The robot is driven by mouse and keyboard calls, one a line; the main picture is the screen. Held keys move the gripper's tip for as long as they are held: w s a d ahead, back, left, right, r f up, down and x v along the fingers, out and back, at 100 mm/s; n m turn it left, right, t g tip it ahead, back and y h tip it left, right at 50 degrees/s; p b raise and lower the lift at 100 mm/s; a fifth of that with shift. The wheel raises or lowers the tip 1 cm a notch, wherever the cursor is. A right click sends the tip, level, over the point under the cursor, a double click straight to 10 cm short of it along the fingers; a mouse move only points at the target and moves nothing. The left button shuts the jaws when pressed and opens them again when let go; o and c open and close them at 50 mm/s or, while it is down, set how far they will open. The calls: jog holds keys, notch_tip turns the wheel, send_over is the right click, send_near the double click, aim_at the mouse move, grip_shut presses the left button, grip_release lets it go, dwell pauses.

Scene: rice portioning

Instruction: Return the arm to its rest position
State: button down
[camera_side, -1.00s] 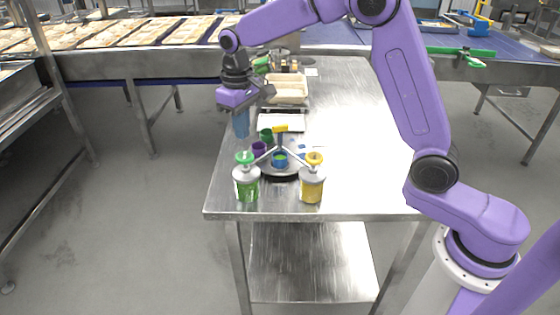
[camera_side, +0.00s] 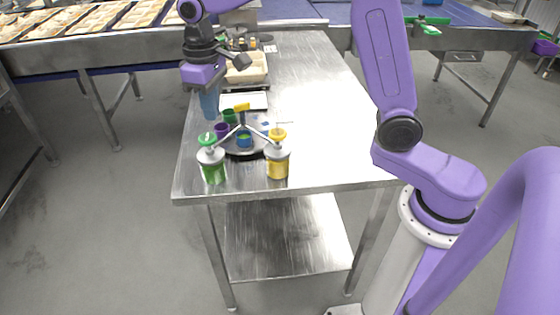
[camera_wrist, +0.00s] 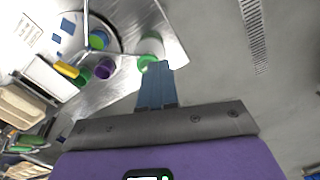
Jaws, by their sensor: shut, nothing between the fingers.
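My gripper (camera_side: 208,105) is purple with blue fingers that point down, above the left edge of the steel table. Its fingers are shut together and hold nothing. In the wrist view the blue fingers (camera_wrist: 155,72) show against the floor and the table edge. A green-lidded jar (camera_side: 212,168) and a yellow-lidded jar (camera_side: 277,160) stand at the front of the table.
Small purple (camera_side: 221,130), green (camera_side: 229,116) and blue (camera_side: 244,139) cups are at the stand. A beige tray (camera_side: 246,70) and a white tray (camera_side: 243,101) lie behind. The table's right side (camera_side: 320,120) is clear. A conveyor with filled trays runs along the back.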

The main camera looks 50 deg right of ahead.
jog(key=s+d+f+n, duration=0.1)
jog(key=s+d+n, duration=0.1)
jog(key=s, duration=0.8)
jog(key=s+d+f+n, duration=0.1)
jog(key=s+d+n, duration=0.2)
jog(key=s, duration=0.7)
jog(key=s+d+f+n, duration=0.1)
jog(key=s+d+n, duration=0.2)
jog(key=s, duration=0.7)
jog(key=shift+s+d+f, duration=0.15)
jog(key=shift+d+f, duration=0.2)
jog(key=shift+d, duration=0.65)
